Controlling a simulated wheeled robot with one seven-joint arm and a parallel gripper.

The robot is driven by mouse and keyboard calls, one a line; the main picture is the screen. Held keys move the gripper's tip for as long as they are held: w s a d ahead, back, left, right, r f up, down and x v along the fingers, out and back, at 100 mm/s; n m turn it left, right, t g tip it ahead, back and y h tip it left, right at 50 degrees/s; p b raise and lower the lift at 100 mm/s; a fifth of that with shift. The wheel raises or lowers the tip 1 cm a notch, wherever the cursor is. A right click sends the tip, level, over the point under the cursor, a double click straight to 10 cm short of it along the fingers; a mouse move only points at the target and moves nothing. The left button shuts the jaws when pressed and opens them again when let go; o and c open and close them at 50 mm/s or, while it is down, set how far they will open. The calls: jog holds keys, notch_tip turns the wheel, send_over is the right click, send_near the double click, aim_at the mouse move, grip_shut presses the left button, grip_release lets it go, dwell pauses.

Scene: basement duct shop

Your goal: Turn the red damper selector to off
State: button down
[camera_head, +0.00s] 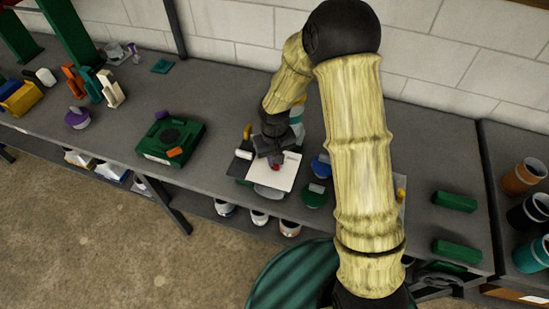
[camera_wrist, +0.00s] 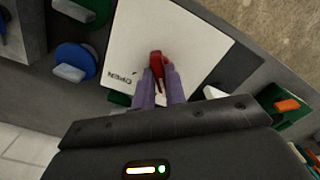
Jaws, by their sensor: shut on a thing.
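The red damper selector (camera_wrist: 157,60) sits on a white plate (camera_wrist: 200,38). In the wrist view, printed text reading OPEN shows on the plate, upside down, beside the selector. In the head view a small bit of the red selector (camera_head: 276,168) shows under my gripper on the white plate (camera_head: 287,176). My gripper (camera_wrist: 161,84) is shut on the selector, with its two purple-grey fingers on either side of the handle. The fingers hide part of the handle. Any off mark cannot be made out.
A blue knob (camera_wrist: 75,58) and green knobs (camera_head: 315,195) stand near the plate. A green box (camera_head: 171,140) with an orange handle lies to the left on the grey bench (camera_head: 215,88). Green blocks (camera_head: 455,201) lie at the right. A block wall stands behind.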

jog(key=shift+n, duration=0.6)
jog(key=c, duration=1.4)
grip_release()
jog(key=shift+c, duration=0.2)
notch_tip(320, 180, up, 18)
jog(key=b, duration=0.3)
jog(key=shift+f, duration=0.25)
